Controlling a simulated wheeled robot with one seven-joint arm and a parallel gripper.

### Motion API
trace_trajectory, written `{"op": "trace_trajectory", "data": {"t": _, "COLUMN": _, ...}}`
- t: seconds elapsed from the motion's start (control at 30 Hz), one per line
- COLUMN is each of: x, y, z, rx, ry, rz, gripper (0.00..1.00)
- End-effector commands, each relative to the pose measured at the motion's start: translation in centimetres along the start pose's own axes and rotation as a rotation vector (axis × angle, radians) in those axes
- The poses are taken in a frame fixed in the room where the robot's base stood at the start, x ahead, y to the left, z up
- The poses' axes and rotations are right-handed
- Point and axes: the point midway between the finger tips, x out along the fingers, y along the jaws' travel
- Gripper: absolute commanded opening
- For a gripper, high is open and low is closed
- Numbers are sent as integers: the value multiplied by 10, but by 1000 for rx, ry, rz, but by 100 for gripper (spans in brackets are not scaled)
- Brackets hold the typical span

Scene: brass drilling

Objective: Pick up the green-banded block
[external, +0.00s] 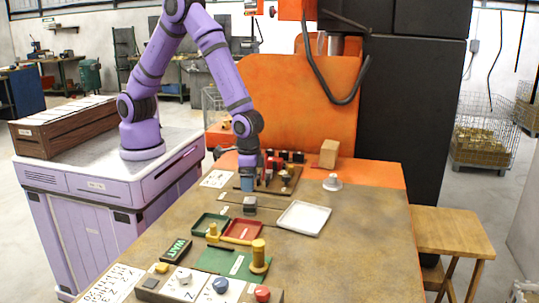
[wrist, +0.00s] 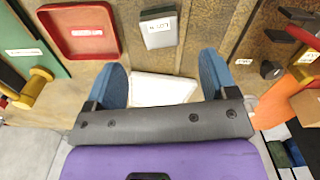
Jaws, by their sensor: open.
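A white tray (external: 302,218) shows beyond the fingers in the wrist view (wrist: 160,91).
A brown board (external: 285,182) holds several red and black pieces. A red tray (external: 242,230) and green tray (external: 210,224) lie nearer. A brass-coloured fixture (external: 258,256) stands on a green mat. A tan block (external: 329,153) stands at the back. The table's right front is clear.

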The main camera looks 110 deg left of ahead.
Motion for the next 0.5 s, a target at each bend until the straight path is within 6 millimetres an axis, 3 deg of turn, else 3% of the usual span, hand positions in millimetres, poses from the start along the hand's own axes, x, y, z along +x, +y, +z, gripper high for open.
{"op": "trace_trajectory", "data": {"t": 0.2, "x": 32, "y": -1, "z": 0, "rx": 1, "ry": -2, "rz": -1, "gripper": 79}}
{"op": "trace_trajectory", "data": {"t": 0.5, "x": 54, "y": -1, "z": 0, "rx": 1, "ry": -2, "rz": -1, "gripper": 79}}
